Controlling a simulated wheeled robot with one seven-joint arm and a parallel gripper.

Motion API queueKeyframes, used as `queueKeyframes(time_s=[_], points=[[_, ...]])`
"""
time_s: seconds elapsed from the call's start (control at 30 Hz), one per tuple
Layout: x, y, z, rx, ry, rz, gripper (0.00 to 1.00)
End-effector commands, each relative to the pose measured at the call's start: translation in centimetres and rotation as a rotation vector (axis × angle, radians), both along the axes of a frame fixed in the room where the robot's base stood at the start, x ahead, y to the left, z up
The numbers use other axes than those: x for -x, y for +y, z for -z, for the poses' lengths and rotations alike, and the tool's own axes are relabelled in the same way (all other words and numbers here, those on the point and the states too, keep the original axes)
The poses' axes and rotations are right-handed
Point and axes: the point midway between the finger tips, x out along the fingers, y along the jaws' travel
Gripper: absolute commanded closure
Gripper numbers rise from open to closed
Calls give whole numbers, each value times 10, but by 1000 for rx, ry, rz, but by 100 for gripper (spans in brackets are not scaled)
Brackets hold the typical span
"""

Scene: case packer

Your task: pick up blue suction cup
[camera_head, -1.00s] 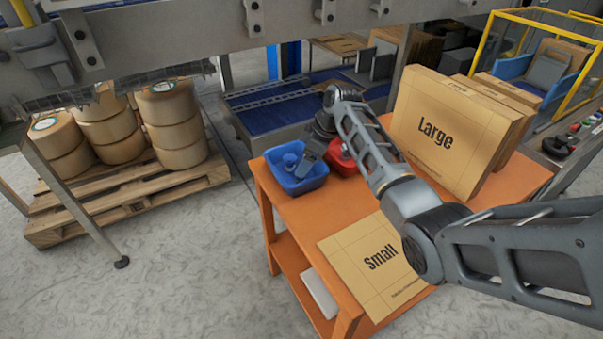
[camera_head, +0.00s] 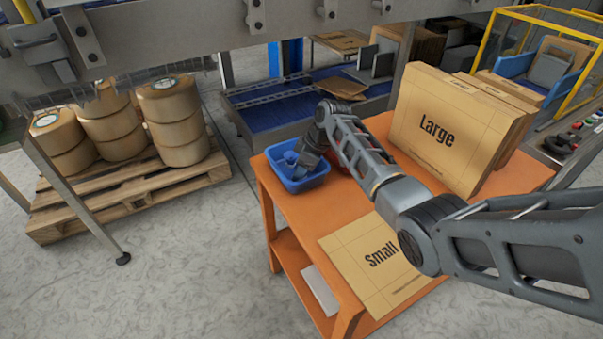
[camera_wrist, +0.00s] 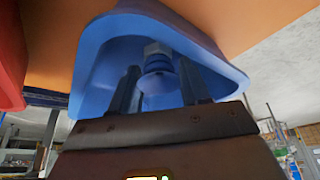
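The blue suction cup (camera_wrist: 157,68) is inside the blue bin (camera_wrist: 88,70) in the wrist view. In the head view the cup (camera_head: 291,157) shows at the left of my gripper (camera_head: 302,162), inside the blue bin (camera_head: 305,184) on the orange table. In the wrist view my gripper (camera_wrist: 159,80) is open, with one dark finger on each side of the cup. Gaps show between the fingers and the cup. The cup's lower part is partly hidden by the gripper body.
A red bin (camera_wrist: 10,60) stands beside the blue bin. On the orange table (camera_head: 345,202) are a flat Small carton (camera_head: 375,265) and upright Large cartons (camera_head: 440,130). A conveyor (camera_head: 262,115) runs behind. The table's left edge is close to the blue bin.

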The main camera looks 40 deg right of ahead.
Motion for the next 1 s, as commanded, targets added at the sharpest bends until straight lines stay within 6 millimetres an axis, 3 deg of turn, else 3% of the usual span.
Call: queueKeyframes(time_s=[0.3,0.67,0.93,1.0], points=[[0,0,0,0,0,0,84],[0,0,-6,1,-2,-1,84],[-1,0,-42,2,-4,-1,85],[10,-11,-48,0,-2,5,85]])
